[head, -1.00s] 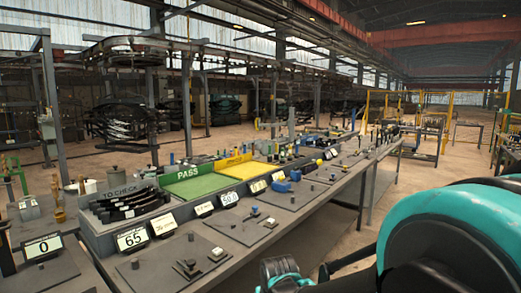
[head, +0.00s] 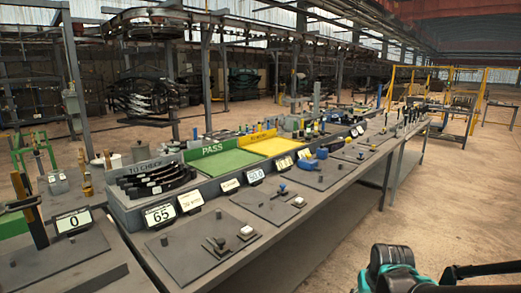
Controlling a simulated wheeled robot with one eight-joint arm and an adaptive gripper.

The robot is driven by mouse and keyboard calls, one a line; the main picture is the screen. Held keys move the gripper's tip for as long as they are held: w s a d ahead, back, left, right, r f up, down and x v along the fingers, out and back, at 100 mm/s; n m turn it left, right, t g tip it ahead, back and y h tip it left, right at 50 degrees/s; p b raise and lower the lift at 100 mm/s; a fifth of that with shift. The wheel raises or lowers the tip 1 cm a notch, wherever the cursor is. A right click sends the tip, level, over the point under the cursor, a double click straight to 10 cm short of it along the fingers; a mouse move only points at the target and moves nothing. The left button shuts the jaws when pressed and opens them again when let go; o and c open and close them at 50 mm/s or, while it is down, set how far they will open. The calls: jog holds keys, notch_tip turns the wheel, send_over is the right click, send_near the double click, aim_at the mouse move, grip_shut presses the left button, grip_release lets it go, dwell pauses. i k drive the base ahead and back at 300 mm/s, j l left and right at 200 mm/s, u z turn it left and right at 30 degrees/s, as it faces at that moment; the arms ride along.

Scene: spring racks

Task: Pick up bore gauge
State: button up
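I cannot tell for sure which item is the bore gauge. Small tools lie on the grey mats along the bench: a dark tool (head: 215,246) by a white block, a small blue-topped tool (head: 283,190), and a blue tool (head: 308,164) further back. My arm's teal and black end shows at the lower right, with a dark gripper part (head: 462,274) cut off by the frame's edge. It is apart from the bench, over the floor. Its fingertips are not clear, so its opening cannot be judged.
A long grey bench (head: 262,250) runs from lower left to the back right. A tray of dark springs (head: 155,180), a green PASS tray (head: 222,160) and a yellow tray (head: 272,147) stand along it. Number displays (head: 160,214) line the mats. The floor (head: 440,215) at right is clear.

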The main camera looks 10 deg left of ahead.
aim_at(323, 117)
jog(key=u, duration=3.05)
jog(key=z, duration=3)
jog(key=i+l+z, duration=0.6)
jog(key=i, duration=0.55)
jog(key=i+j+z, duration=0.1)
jog(key=i+z, duration=0.25)
jog(key=i, duration=0.55)
jog(key=i+u, duration=0.1)
jog(key=i, duration=0.5)
jog(key=i+l+u, duration=0.1)
jog(key=i, duration=0.5)
jog(key=i+l+u, duration=0.1)
jog(key=i, duration=0.5)
